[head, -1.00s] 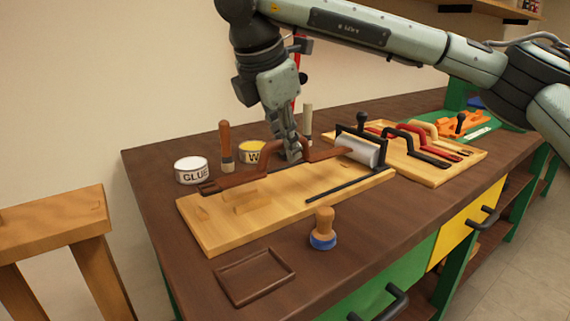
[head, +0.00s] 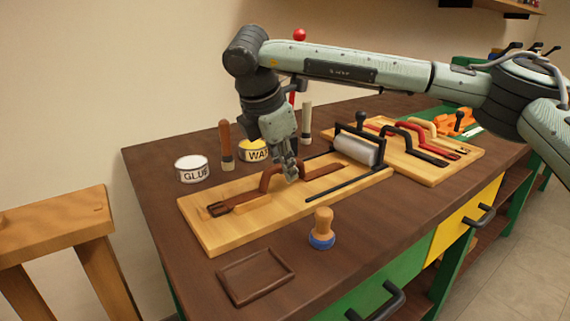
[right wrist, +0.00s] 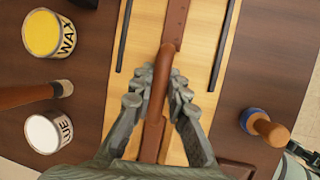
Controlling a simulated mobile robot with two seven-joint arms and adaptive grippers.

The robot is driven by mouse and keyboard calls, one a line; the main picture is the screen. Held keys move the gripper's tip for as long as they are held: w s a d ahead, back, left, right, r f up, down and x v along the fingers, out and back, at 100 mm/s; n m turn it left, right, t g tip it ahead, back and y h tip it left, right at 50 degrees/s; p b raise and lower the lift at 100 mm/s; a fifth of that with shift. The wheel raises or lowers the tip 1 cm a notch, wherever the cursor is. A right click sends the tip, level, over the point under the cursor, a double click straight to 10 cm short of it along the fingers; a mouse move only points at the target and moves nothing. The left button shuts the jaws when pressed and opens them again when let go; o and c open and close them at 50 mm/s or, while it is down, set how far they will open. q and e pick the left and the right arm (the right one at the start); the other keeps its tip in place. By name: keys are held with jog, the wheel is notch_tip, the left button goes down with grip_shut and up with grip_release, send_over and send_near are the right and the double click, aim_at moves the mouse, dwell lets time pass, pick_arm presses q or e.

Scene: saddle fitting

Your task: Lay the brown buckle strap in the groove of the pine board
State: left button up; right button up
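The brown buckle strap (head: 245,196), with a raised arch in its middle, lies lengthwise along the pine board (head: 220,236). Its buckle end points left and its flat end right. My right gripper (head: 289,176) is at the arch. In the right wrist view the fingers (right wrist: 162,88) stand close on both sides of the strap (right wrist: 168,68) and appear shut on it. The strap is low over the board (right wrist: 205,40) and in line with it. The groove is covered by the strap, so I cannot tell whether the strap sits fully in it. My left gripper is not in view.
A glue can (head: 192,169), a wax can (head: 253,151) and a brown-handled brush (head: 227,145) stand behind the board. A grey roller (head: 357,148) is at its right end. A stamp-like tool (head: 322,228) and an empty tray (head: 255,276) are in front. Black bars flank the strap.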

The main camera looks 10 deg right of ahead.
jog(key=o, duration=0.4)
jog(key=shift+r, duration=0.2)
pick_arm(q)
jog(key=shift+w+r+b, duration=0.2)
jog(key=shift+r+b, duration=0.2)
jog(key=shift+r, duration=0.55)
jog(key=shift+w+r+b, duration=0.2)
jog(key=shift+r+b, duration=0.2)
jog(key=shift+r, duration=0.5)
pick_arm(e)
jog(key=shift+v, duration=5.8)
jog(key=shift+s, duration=0.1)
